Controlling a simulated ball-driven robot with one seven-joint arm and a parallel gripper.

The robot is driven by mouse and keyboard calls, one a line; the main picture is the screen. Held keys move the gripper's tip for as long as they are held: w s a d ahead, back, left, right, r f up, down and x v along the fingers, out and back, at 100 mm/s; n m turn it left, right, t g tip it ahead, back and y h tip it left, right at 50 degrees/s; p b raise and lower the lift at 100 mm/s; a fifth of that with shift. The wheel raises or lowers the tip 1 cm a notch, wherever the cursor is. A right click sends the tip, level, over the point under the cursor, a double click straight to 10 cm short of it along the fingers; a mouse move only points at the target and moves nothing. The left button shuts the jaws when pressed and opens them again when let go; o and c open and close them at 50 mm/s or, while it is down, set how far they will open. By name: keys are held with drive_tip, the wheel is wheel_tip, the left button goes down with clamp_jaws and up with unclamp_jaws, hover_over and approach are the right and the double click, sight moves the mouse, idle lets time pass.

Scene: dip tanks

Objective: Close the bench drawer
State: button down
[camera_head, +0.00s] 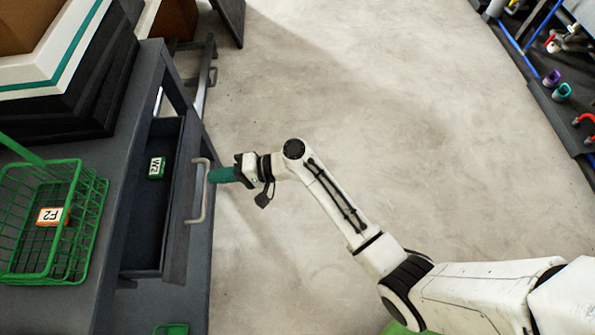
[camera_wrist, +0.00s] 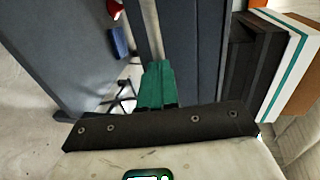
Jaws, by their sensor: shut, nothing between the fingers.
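The bench drawer (camera_head: 180,235) stands partly open from the dark grey bench in the head view, with a light handle (camera_head: 201,190) on its front. A small green block tagged W2 (camera_head: 156,168) lies inside it. My gripper (camera_head: 214,175) has green fingers that are shut and empty. Its tips are at the handle's upper end, on the outer side of the drawer front; I cannot tell whether they touch it. In the wrist view the shut fingers (camera_wrist: 157,80) point at a grey panel with a pale bar running up from the tips.
A green wire basket (camera_head: 50,225) with a tag F2 stands on the bench top (camera_head: 120,150). Stacked black and white boxes (camera_head: 75,75) sit at the upper left. The floor (camera_head: 400,150) is clear. A rack with colored fittings (camera_head: 560,95) lines the far right.

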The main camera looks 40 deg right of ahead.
sight(187, 176)
drive_tip(key=x, duration=0.3)
drive_tip(key=r+b+x, duration=0.1)
drive_tip(key=x, duration=0.2)
drive_tip(key=b+x, duration=0.1)
drive_tip(key=x, duration=0.2)
drive_tip(key=shift+w+a+r, duration=0.35)
drive_tip(key=shift+a, duration=0.15)
drive_tip(key=shift+w+r+b, duration=0.1)
drive_tip(key=shift+r+b, duration=0.05)
drive_tip(key=shift+b, duration=0.15)
drive_tip(key=shift+a+r, duration=0.15)
drive_tip(key=shift+r, duration=0.05)
